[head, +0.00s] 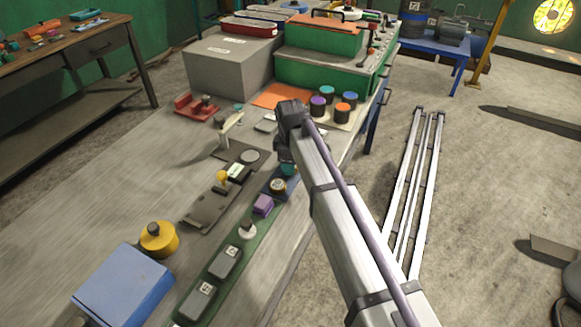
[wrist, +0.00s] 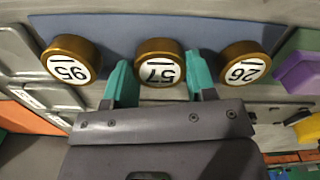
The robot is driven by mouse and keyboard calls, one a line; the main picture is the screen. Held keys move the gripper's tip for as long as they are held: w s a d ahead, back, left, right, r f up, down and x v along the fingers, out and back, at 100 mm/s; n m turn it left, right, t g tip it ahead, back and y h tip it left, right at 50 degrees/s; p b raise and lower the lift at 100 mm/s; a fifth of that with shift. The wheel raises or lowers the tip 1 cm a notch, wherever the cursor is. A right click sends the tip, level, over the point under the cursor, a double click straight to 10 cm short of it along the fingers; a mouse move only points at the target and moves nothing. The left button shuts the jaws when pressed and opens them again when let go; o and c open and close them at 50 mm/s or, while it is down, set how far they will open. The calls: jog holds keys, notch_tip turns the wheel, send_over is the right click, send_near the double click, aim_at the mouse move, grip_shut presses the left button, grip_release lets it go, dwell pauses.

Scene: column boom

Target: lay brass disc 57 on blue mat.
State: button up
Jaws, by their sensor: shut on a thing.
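In the wrist view, brass disc 57 (wrist: 160,72) has a white face and sits between the two teal fingers of my gripper (wrist: 159,66), which is shut on it. The blue mat (wrist: 203,25) lies behind it.
A purple block (head: 263,205), a white knob (head: 246,231) and a green strip (head: 229,287) with grey blocks lie nearer on the bench. Coloured round jars (head: 327,92) and a green case (head: 322,70) stand beyond.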

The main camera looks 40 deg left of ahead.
jog(key=shift+f, duration=0.2)
jog(key=o, duration=1.3)
jog(key=shift+c, duration=0.2)
notch_tip(320, 180, up, 12)
jog(key=p, duration=1.2)
jog(key=shift+r, duration=0.25)
